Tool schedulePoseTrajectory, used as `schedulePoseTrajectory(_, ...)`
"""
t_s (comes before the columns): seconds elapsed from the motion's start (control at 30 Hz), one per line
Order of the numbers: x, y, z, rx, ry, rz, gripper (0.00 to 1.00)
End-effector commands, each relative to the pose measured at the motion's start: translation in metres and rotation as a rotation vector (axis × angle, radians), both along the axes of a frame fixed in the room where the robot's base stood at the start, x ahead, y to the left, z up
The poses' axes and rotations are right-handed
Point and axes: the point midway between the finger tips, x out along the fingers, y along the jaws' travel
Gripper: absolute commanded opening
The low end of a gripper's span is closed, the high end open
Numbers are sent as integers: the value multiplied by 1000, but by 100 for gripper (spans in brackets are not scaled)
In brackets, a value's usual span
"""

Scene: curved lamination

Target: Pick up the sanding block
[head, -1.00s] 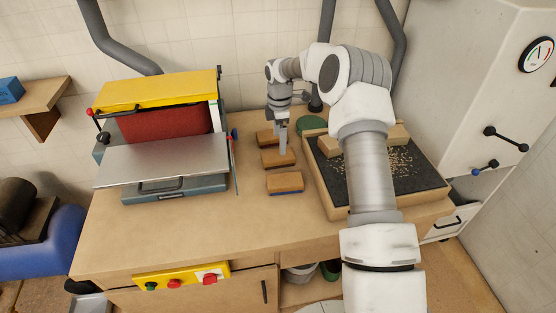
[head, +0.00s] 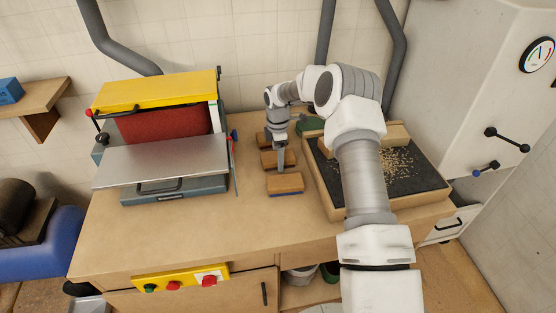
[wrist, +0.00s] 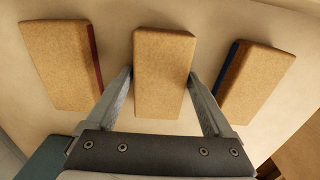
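Three tan sanding blocks lie in a row on the wooden bench. The front block (head: 286,182) has a blue lower edge and also shows at right in the wrist view (wrist: 257,80). The middle block (head: 272,160) is partly hidden by my gripper in the head view; the wrist view shows it at centre (wrist: 163,60). The back block (head: 269,139) is partly covered; in the wrist view it is at left with a red edge (wrist: 58,65). My gripper (wrist: 160,76) is open, pointing down, with a finger on each side of the middle block. Contact cannot be told.
A drum sander (head: 165,140) with a yellow hood and metal table stands left of the blocks. A wood-framed dark tray (head: 425,182) with shavings lies to the right. A green object (head: 310,124) is behind my gripper. The bench front (head: 190,228) is clear.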

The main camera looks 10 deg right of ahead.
Motion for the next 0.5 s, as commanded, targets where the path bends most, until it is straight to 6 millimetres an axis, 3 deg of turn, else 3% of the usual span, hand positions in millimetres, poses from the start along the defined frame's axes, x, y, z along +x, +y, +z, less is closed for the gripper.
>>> schedulePoseTrajectory(0.03, 0, 0, 0, 0, 0, 0, 75)
schedulePoseTrajectory(0.33, 0, 0, 0, 0, 0, 0, 21)
schedulePoseTrajectory(0.5, 0, 0, 1, 0, 0, 0, 18)
